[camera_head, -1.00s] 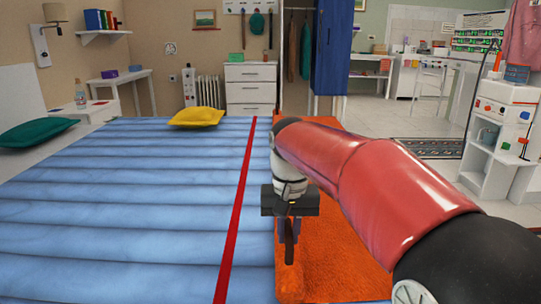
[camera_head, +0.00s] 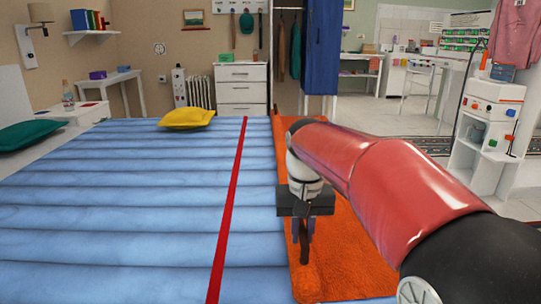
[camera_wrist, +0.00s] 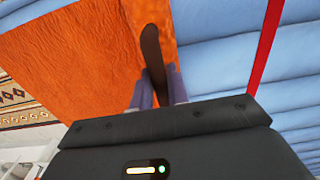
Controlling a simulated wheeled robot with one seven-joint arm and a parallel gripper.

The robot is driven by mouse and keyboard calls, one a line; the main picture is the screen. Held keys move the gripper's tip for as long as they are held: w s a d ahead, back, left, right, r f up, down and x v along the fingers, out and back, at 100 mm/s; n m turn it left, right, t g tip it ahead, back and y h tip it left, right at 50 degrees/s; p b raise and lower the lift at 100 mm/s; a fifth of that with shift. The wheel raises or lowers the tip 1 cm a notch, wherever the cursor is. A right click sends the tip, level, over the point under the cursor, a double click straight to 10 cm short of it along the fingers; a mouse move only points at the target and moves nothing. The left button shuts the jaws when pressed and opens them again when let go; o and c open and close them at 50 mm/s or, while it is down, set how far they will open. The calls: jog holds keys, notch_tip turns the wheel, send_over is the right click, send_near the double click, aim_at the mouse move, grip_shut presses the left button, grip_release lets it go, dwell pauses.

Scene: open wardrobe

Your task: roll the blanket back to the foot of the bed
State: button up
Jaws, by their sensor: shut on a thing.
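The orange blanket (camera_head: 345,250) lies along the right side of the bed, with a thicker, raised left edge that looks rolled. A red stripe (camera_head: 229,200) runs lengthwise on the blue mattress (camera_head: 120,215), left of the blanket with bare mattress between. My gripper (camera_head: 304,240) points down over the blanket's left edge and is shut on a dark brown strap or handle (camera_wrist: 153,60). The blanket also shows in the wrist view (camera_wrist: 75,55), left of the fingers (camera_wrist: 160,88). Whether the strap is fixed to the blanket is hard to tell.
A white shelf unit (camera_head: 488,125) stands at the right. The floor (camera_head: 385,110) beyond the bed is open, with a patterned rug (camera_head: 425,146).

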jog(key=shift+s+d+p, duration=0.15)
jog(key=shift+d+p, duration=0.25)
jog(key=shift+d, duration=3.45)
jog(key=shift+s+d+p, duration=0.1)
jog(key=shift+d+p, duration=0.65)
jog(key=shift+d, duration=3.15)
jog(key=d+p, duration=0.2)
jog(key=d, duration=0.6)
jog(key=shift+s+d, duration=0.1)
jog(key=shift+s, duration=0.05)
jog(key=shift+d+p, duration=0.7)
jog(key=shift+d, duration=0.75)
jog(key=o, duration=1)
